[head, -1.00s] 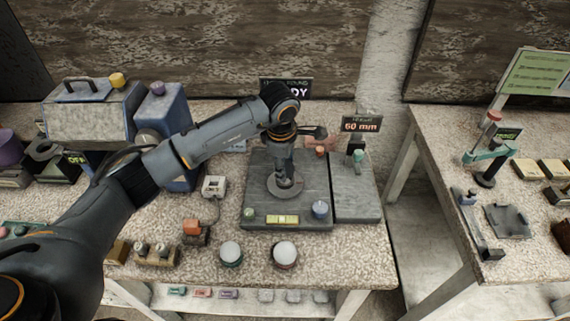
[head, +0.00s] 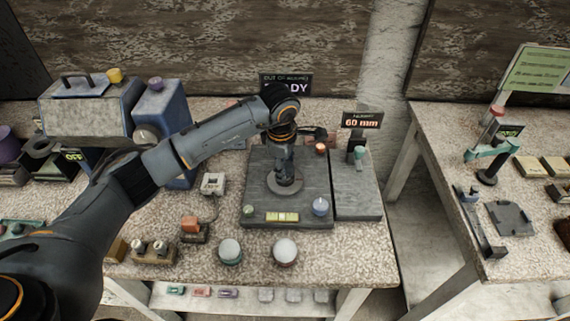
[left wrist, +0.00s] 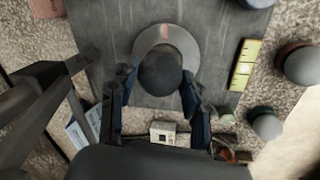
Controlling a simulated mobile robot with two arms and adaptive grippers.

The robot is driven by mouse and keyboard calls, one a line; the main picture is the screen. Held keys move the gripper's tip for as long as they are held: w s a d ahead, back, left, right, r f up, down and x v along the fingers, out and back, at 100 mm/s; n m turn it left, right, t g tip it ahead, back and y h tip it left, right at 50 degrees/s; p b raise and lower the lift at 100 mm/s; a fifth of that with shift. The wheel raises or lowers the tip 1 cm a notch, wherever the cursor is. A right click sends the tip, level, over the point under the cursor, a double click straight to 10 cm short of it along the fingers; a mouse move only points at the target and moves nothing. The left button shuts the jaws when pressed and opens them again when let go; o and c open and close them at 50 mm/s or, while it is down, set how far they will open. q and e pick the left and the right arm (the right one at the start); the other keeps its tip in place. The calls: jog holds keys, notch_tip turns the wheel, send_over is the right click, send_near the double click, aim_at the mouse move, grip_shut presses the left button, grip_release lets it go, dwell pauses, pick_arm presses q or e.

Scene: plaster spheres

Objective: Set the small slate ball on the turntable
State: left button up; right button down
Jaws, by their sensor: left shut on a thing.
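My left gripper (left wrist: 155,90) is shut on a small dark slate ball (left wrist: 160,73), with a finger on either side of it. In the left wrist view the ball overlaps the near part of the pale round turntable disc (left wrist: 165,32). In the head view the disc (head: 284,189) lies on a dark grey slab, and my left gripper (head: 286,177) points down over it. The ball is hard to make out there between the fingers. I cannot tell whether it touches the disc. My right gripper is not in view.
A yellow level (head: 282,217) and a blue knob (head: 320,206) sit on the slab's front edge. Two pale balls (head: 230,250) (head: 285,251) rest in front of it. A gauge with a "60 mm" sign (head: 362,120) stands right. A second table (head: 500,220) is farther right.

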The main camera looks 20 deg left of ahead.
pick_arm(q)
jog(key=shift+f+b, duration=0.4)
jog(key=shift+f, duration=0.05)
jog(key=o, duration=1.4)
jog(key=shift+c, duration=0.2)
jog(key=shift+r, duration=0.1)
jog(key=shift+r+p, duration=0.9)
jog(key=shift+r, duration=1.05)
jog(key=shift+s+f, duration=0.1)
jog(key=shift+f, duration=0.05)
